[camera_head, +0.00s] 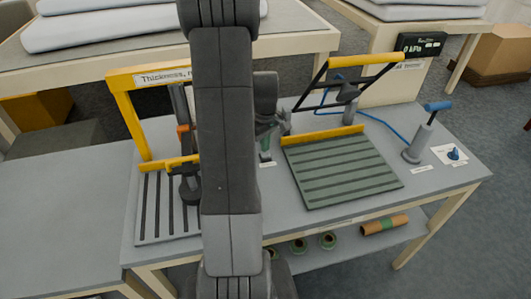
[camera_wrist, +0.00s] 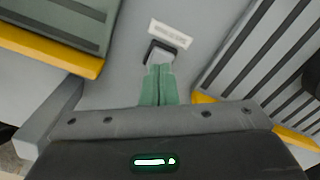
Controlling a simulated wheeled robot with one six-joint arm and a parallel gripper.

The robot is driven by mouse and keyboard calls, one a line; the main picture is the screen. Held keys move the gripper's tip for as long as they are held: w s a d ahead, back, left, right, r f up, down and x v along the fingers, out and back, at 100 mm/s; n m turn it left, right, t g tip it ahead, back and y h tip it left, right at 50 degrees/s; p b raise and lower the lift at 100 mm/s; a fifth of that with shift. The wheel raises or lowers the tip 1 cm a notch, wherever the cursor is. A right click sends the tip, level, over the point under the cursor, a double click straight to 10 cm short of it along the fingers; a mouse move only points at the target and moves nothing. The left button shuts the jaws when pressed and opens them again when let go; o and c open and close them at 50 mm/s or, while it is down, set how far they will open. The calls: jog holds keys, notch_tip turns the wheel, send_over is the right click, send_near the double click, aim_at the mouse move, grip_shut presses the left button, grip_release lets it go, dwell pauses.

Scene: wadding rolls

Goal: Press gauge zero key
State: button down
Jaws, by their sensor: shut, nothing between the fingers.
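The key (camera_wrist: 162,52) is a small dark block with a lighter grey top, on the grey bench beside a white label (camera_wrist: 170,33) in the wrist view. The label's text is too blurred to read. My gripper (camera_wrist: 159,68) has its green fingers together, with nothing between them. Its tips overlap the near edge of the key in this view; I cannot tell whether they touch it. In the head view my gripper (camera_head: 265,150) points down between the two slatted plates, partly hidden by my arm. I cannot make out the key there.
A yellow gauge frame (camera_head: 122,99) with a "Thickness" sign stands left over a slatted grey plate (camera_head: 147,210). A green slatted plate (camera_head: 340,166) with a yellow-handled frame is right. A blue-handled post (camera_head: 421,137) and dark display box (camera_head: 421,44) are farther right.

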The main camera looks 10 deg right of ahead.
dwell(0.4)
notch_tip(320, 180, up, 6)
jog(key=p, duration=0.4)
jog(key=shift+f, duration=0.1)
dwell(0.3)
notch_tip(320, 180, down, 7)
jog(key=b, duration=0.5)
jog(key=shift+f, duration=0.15)
